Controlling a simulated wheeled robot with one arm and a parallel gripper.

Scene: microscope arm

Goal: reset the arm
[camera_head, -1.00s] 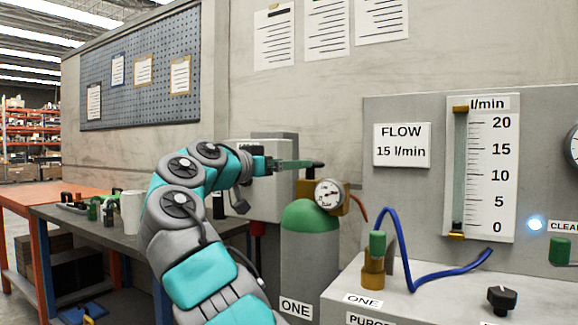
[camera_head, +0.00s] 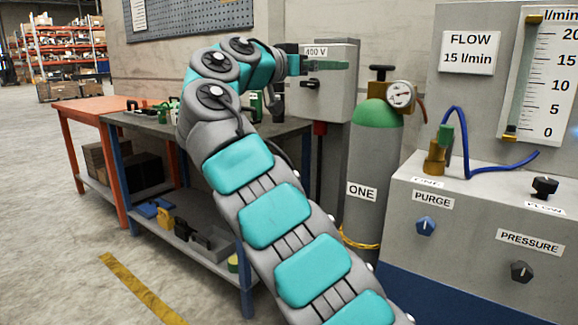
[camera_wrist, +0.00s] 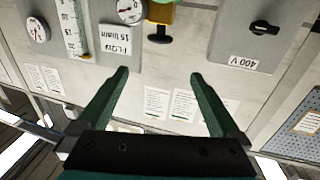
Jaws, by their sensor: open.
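My arm, with grey and teal links, reaches up from the bottom of the head view and bends right at the top. My gripper (camera_head: 346,65) points right in front of the grey 400 V box, with its tips just left of the gas cylinder's black valve handle (camera_head: 381,68). In the wrist view my gripper (camera_wrist: 160,75) has its two green fingers spread wide with nothing between them. The valve handle (camera_wrist: 159,38) shows beyond the fingers, apart from them. The green-topped cylinder (camera_head: 374,150) stands upright, labelled ONE.
The 400 V box (camera_head: 322,100) is on the wall behind my gripper. A pressure gauge (camera_head: 400,94) sits by the valve. A grey console (camera_head: 470,230) with knobs and a blue hose (camera_head: 463,125) stands right. A workbench (camera_head: 150,122) is left; open floor (camera_head: 60,200) lies beyond.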

